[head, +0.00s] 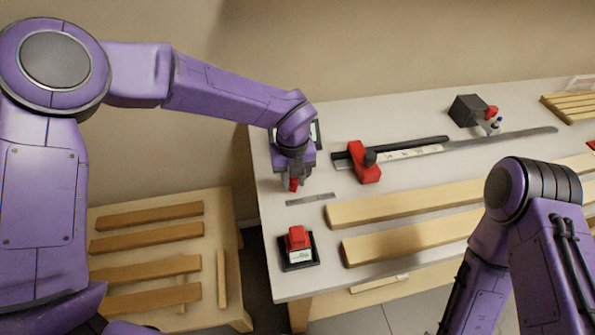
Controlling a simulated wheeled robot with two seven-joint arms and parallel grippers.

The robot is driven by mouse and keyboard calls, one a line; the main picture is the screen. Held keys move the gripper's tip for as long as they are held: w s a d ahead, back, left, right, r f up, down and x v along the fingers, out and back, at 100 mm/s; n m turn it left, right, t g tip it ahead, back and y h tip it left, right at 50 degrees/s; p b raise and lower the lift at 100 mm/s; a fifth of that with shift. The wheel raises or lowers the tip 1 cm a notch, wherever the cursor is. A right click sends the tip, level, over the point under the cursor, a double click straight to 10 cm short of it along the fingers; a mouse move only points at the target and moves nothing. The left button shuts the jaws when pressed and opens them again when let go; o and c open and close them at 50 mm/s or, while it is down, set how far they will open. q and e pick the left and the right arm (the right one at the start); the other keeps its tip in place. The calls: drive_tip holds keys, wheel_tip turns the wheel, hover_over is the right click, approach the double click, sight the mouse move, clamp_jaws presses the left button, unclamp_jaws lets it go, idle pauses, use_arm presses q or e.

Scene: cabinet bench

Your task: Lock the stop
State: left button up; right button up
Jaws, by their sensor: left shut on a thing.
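A red stop block (367,172) with a dark knob (370,157) sits on the black rail (420,144) at its left part, above a pale scale strip (412,152). My left gripper (294,182) points down over the left part of the bench, left of the stop and apart from it. It is shut on a small red part, mostly hidden between the fingers. A dark-framed object shows partly behind my left wrist. My right arm is at the lower right; its gripper is out of view.
A red-topped block on a black base (299,263) stands at the front left of the bench (275,215). A flat metal strip (310,199) lies near my gripper. Long wooden boards (400,206) cross the front. A dark box (467,111) stands behind the rail. A side table holds several slats.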

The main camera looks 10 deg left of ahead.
use_arm(q)
drive_tip(key=shift+d, duration=0.95)
drive_tip(key=shift+w+d, duration=0.2)
drive_tip(key=shift+d, duration=0.65)
drive_tip(key=shift+w+d, duration=0.5)
drive_tip(key=shift+d, duration=0.4)
